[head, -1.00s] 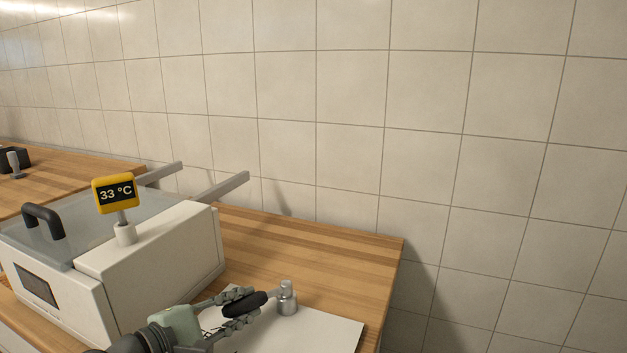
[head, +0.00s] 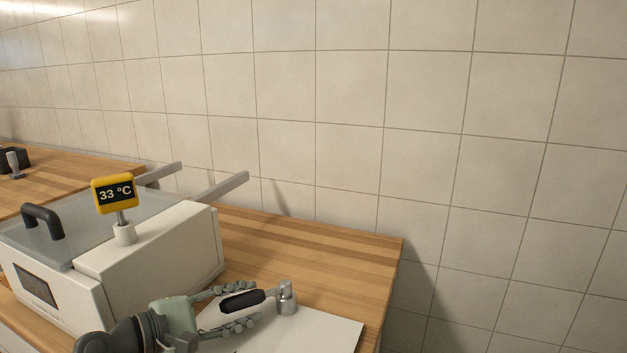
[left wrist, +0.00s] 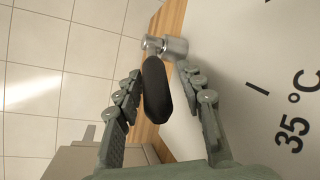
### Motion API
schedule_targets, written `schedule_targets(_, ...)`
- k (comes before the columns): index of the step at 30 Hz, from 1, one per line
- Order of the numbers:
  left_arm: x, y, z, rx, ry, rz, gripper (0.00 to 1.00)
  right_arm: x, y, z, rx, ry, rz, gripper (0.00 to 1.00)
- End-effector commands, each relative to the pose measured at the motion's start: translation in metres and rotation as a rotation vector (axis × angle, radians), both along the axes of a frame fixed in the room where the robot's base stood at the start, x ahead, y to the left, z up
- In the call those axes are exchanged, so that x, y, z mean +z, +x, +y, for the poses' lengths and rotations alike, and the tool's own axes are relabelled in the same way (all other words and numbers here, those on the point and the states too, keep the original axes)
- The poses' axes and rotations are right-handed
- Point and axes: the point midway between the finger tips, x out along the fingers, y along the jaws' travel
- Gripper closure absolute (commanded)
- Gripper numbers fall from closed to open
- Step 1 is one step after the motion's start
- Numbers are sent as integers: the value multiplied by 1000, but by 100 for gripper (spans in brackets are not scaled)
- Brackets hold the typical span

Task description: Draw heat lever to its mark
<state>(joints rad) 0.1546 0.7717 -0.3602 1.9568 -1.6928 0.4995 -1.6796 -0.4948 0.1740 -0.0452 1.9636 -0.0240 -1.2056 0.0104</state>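The heat lever has a black grip (head: 243,301) on a metal pivot post (head: 287,297), set on a white plate (head: 335,332). The grip points left from the post in the head view. My left gripper (head: 240,306) is open, with one finger on each side of the grip. In the left wrist view the black grip (left wrist: 156,92) lies between the spread fingers, with gaps beside it. The plate there shows a "35 °C" label (left wrist: 296,112) and a short black tick (left wrist: 257,88). The yellow display (head: 115,193) reads 33 °C. My right gripper is not in view.
A white box (head: 150,258) with a glass lid and a black lid handle (head: 42,219) stands left of the plate, close to my left arm. Two grey rails stick out behind it. The wooden counter (head: 320,250) is bare behind the plate; a tiled wall stands beyond.

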Motion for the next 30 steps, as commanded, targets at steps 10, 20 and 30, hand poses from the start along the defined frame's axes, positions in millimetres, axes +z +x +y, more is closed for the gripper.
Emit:
schedule_targets(10, 1, 1, 5, 7, 2, -5, 56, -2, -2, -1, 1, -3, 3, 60)
schedule_targets(20, 4, -15, 24, 9, 3, -5, 56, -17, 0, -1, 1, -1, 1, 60)
schedule_targets(30, 9, -33, 44, 10, 4, -5, 56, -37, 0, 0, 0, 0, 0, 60)
